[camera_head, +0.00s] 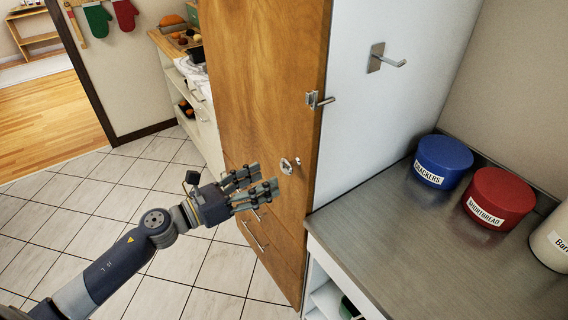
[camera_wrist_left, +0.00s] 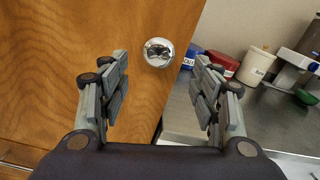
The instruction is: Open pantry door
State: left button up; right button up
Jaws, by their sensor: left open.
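The pantry door (camera_head: 262,70) is a tall wooden panel, standing flush beside a white side wall. It looks shut. Its round metal knob (camera_head: 290,165) sits near the right edge, and it shows in the left wrist view as a shiny ball (camera_wrist_left: 159,52). My left gripper (camera_head: 268,178) is open and empty, its fingers pointing at the knob from the left. In the left wrist view the knob lies beyond the fingertips, between the two fingers (camera_wrist_left: 163,85), and does not appear touched. My right gripper is not in view.
A metal latch (camera_head: 318,100) is on the door edge, and a hook (camera_head: 386,60) is on the white wall. Right is a steel counter (camera_head: 400,250) with blue (camera_head: 442,160) and red (camera_head: 498,198) canisters. Tiled floor (camera_head: 120,200) left of the door is clear.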

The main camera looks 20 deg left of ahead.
aim_at(283, 170)
pick_arm(q)
jog(key=p+x, duration=0.2)
jog(key=x, duration=0.4)
jog(key=shift+w+r, duration=0.1)
jog(key=shift+w, duration=0.15)
jog(key=shift+w+d, duration=0.25)
jog(key=shift+w, duration=0.05)
jog(key=shift+w+d+p, duration=0.1)
jog(key=shift+w+p, duration=0.05)
jog(key=shift+p, duration=0.15)
grip_shut()
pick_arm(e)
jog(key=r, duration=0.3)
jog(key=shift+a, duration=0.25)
